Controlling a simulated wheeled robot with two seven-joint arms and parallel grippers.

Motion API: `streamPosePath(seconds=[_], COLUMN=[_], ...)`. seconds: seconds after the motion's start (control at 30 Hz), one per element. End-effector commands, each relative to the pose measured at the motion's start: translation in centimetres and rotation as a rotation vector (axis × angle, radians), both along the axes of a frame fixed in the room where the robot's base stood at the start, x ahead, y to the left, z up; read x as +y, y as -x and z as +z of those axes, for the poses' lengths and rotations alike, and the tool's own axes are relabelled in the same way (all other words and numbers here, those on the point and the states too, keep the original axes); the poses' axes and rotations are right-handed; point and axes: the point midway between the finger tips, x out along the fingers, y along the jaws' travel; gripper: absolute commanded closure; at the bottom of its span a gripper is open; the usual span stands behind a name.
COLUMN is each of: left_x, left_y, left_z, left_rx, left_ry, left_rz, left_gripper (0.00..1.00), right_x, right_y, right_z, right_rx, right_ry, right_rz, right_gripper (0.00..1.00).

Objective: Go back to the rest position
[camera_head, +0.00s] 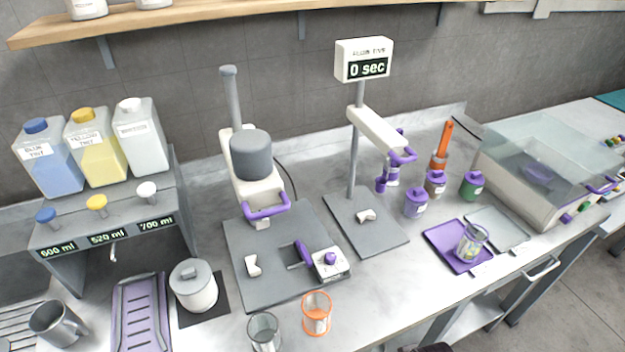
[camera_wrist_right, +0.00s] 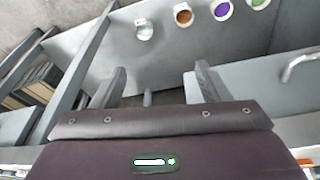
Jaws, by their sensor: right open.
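My right gripper (camera_wrist_right: 158,88) shows in the right wrist view, its two grey fingers spread apart with nothing between them. Beyond the fingers is a grey surface. In the head view only a dark sliver at the bottom edge, probably part of my right arm, shows. My left gripper is in neither view.
The steel counter holds a purple tray (camera_head: 436,236) with a glass (camera_head: 471,243), a clear glass (camera_head: 264,333) and an orange-rimmed glass (camera_head: 316,313) near the front edge. A press machine (camera_head: 250,155), a timer display (camera_head: 364,60) and a clear-lidded box (camera_head: 545,165) stand behind. A handle (camera_wrist_right: 300,65) is at right in the wrist view.

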Motion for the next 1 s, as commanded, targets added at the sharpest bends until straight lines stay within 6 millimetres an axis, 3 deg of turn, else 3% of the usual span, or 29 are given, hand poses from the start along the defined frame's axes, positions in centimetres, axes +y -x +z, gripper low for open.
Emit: streamPosePath(seconds=[0.03, 0.17, 0.27, 0.4, 0.5, 0.6, 0.73, 0.83, 1.0], left_x=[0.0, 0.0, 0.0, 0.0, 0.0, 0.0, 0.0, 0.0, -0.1], left_y=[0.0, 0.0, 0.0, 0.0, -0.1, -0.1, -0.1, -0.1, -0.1], left_z=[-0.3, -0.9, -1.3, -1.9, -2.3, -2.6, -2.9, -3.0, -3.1], left_rx=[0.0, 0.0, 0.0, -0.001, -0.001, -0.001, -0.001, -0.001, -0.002], left_ry=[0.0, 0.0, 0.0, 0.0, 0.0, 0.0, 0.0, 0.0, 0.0], left_rz=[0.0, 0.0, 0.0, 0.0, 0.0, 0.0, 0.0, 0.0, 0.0], left_gripper=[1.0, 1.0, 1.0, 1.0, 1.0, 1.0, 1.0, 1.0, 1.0], right_x=[0.0, -0.1, -0.4, -1.0, -1.7, -2.4, -3.3, -3.7, -3.9], right_y=[0.3, 1.7, 3.8, 8.1, 12.0, 16.0, 20.3, 22.3, 23.5], right_z=[-3.0, -10.8, -17.0, -24.8, -29.5, -33.1, -35.8, -36.8, -37.2], right_rx=[0.017, 0.044, 0.066, 0.098, 0.121, 0.139, 0.157, 0.163, 0.166], right_ry=[0.002, 0.004, 0.006, 0.011, 0.013, 0.017, 0.019, 0.021, 0.021], right_rz=[0.002, 0.008, 0.013, 0.02, 0.026, 0.03, 0.035, 0.037, 0.039], right_gripper=[0.31, 0.31, 0.31, 0.31, 0.31, 0.31, 0.31, 0.31, 0.31])
